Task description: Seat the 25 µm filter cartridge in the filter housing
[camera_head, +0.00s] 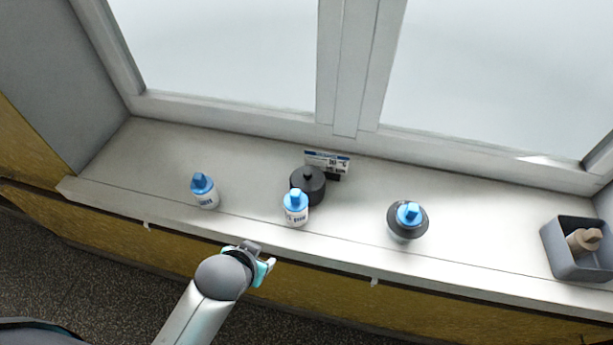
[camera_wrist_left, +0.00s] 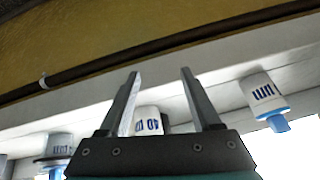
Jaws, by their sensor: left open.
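Three white cartridges with blue caps show on the white sill: a left one (camera_head: 204,190), a middle one (camera_head: 295,207) and a right one (camera_head: 408,214). The right one is ringed by a dark collar (camera_head: 422,224), perhaps the filter housing. I cannot read for sure which is 25 µm. My left gripper (camera_head: 262,262) is open and empty, in front of the sill's edge. In the left wrist view, the middle cartridge (camera_wrist_left: 148,121) shows beyond and between the fingers (camera_wrist_left: 160,100), apart from them. The left cartridge (camera_wrist_left: 264,95) is at right there. My right gripper is out of view.
A black round knobbed piece (camera_head: 308,182) stands close behind the middle cartridge, before a small label sign (camera_head: 327,160). A grey bin (camera_head: 566,262) at far right holds a brown-capped item (camera_head: 584,241). The sill (camera_head: 350,225) is clear between the cartridges; windows rise behind.

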